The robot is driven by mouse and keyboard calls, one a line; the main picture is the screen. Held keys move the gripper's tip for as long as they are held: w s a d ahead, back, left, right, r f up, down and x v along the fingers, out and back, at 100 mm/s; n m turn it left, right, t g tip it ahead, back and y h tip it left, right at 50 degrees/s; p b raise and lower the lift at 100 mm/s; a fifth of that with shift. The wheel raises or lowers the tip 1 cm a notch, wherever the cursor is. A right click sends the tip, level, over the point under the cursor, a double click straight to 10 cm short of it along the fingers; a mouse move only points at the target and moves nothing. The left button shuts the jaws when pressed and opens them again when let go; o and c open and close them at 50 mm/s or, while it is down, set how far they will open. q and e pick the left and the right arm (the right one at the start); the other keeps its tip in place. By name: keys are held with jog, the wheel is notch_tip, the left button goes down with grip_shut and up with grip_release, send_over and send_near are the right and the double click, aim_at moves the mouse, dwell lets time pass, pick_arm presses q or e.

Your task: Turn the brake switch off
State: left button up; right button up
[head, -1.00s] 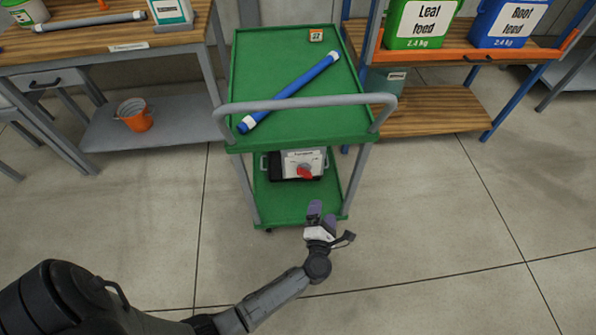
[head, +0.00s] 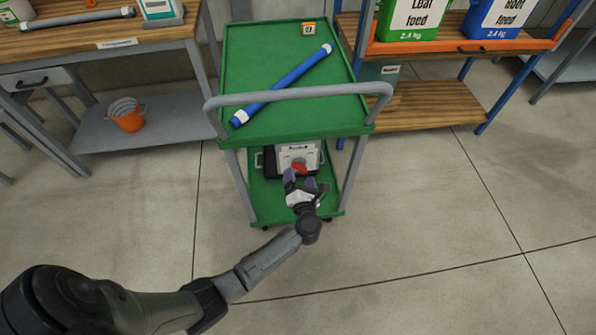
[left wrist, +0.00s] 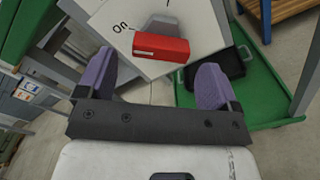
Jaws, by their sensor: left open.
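The brake switch is a red handle (head: 299,169) on a light grey box (head: 285,153) on the lower shelf of the green cart. In the left wrist view the red handle (left wrist: 161,47) lies between and beyond the fingertips, with the word "On" printed beside its left end. My left gripper (head: 305,182) is open, with purple fingers, just in front of the switch. In the left wrist view its fingers (left wrist: 155,85) stand apart on either side, with no contact seen. The handle's far side is partly hidden. My right gripper is not in view.
The green cart (head: 250,65) carries a blue tube (head: 285,84) on top, and its grey push bar (head: 300,97) passes above the arm. A black tray (left wrist: 222,78) sits beside the box. Workbench left, shelving right; the floor in front is clear.

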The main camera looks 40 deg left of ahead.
aim_at(298, 170)
pick_arm(q)
jog(key=shift+b+x, duration=0.35)
jog(key=shift+x, duration=1.45)
jog(key=shift+c, duration=0.2)
jog(key=c, duration=0.9)
